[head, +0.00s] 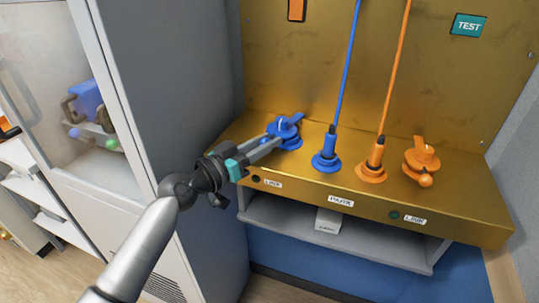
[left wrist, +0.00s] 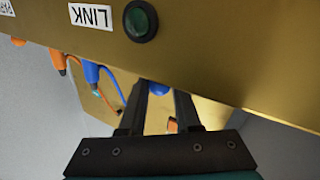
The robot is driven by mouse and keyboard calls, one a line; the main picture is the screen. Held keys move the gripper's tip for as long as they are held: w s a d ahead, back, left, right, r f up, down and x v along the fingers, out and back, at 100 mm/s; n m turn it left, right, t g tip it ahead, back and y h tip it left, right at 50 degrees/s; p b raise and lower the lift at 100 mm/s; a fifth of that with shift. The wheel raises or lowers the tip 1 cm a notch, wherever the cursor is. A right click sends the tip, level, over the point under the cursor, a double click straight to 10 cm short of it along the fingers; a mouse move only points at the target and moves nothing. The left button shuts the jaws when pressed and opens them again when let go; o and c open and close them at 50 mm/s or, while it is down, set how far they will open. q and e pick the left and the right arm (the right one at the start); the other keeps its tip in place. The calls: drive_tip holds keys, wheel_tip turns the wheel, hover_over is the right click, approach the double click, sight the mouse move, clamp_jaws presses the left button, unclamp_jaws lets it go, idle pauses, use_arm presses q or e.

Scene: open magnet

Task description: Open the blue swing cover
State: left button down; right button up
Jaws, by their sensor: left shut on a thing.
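The blue swing cover (head: 289,130) is at the left end of the gold shelf, with a small blue tab sticking out to its upper right. My left gripper (head: 276,143) reaches it from the lower left, its fingers shut on the cover's near side. In the left wrist view the gripper (left wrist: 163,90) points up the picture, and only a bit of blue (left wrist: 155,88) shows between the fingers; the rest is hidden behind the gold front edge. How far the cover is swung is hard to tell. My right gripper is not in view.
A blue plug (head: 326,157) and an orange plug (head: 374,162) with upright cords stand right of the cover, then an orange swing cover (head: 421,155). The gold front edge carries a LINK label (left wrist: 91,16) and a round button (left wrist: 140,20). A grey cabinet (head: 180,100) stands left.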

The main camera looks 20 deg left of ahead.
use_arm(q)
drive_tip(key=shift+a, duration=0.1)
idle(0.3)
drive_tip(key=c, duration=0.6)
unclamp_jaws()
